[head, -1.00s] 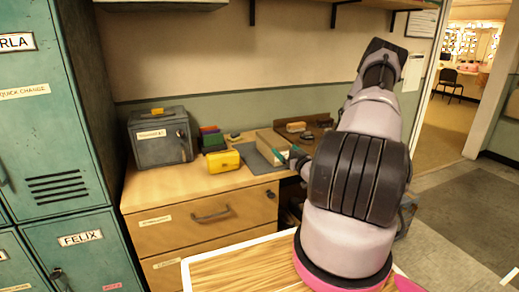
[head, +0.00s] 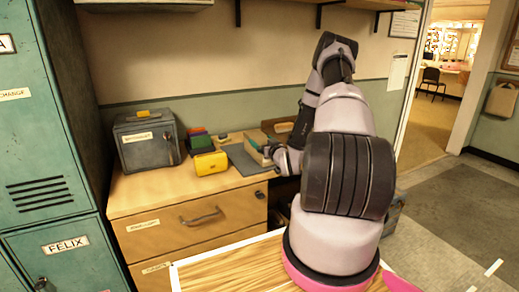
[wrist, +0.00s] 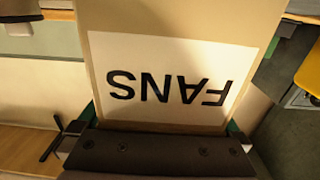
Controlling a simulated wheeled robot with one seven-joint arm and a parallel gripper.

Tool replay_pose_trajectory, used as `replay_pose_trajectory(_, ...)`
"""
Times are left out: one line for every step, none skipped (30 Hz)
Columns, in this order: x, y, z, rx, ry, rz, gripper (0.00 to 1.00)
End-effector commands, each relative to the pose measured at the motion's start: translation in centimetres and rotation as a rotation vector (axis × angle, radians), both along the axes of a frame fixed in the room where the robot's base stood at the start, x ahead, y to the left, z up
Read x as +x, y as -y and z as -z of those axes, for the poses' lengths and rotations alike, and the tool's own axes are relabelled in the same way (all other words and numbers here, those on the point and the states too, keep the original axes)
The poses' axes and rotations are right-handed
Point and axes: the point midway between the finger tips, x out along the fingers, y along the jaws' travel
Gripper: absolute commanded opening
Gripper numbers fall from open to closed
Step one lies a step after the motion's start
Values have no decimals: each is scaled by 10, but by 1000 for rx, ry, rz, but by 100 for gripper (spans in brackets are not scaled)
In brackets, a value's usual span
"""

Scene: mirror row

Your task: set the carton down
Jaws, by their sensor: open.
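The carton (head: 254,138) is a beige box at the back of the wooden desk, beside the grey mat. It is partly hidden by my gripper. In the wrist view the carton (wrist: 215,60) fills the middle, with a white label reading FANS upside down. My gripper (head: 263,150) is at the carton's near right side in the head view. It is open, with its green-edged fingers (wrist: 163,120) on either side of the carton. I cannot tell whether they touch it, and the carton's base is hidden.
A yellow case (head: 210,163), coloured blocks (head: 200,141) and a grey lockbox (head: 149,138) stand on the desk (head: 150,196) left of the grey mat (head: 241,160). A brown tray (head: 282,127) is behind my arm. Teal lockers (head: 50,190) stand at left; open floor lies right.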

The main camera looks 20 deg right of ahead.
Motion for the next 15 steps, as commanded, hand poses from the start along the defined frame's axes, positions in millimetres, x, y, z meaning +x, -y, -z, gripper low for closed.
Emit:
replay_pose_trajectory(0,0,0,0,0,0,100)
replay_pose_trajectory(0,0,0,0,0,0,100)
replay_pose_trajectory(0,0,0,0,0,0,100)
replay_pose_trajectory(0,0,0,0,0,0,100)
replay_pose_trajectory(0,0,0,0,0,0,88)
replay_pose_trajectory(0,0,0,0,0,0,73)
replay_pose_trajectory(0,0,0,0,0,0,62)
replay_pose_trajectory(0,0,0,0,0,1,50)
replay_pose_trajectory(0,0,0,0,0,1,35)
replay_pose_trajectory(0,0,0,0,0,1,24)
replay_pose_trajectory(0,0,0,0,0,1,14)
replay_pose_trajectory(0,0,0,0,1,0,3)
replay_pose_trajectory(0,0,0,0,1,0,3)
replay_pose_trajectory(0,0,0,0,1,0,3)
replay_pose_trajectory(0,0,0,0,1,0,3)
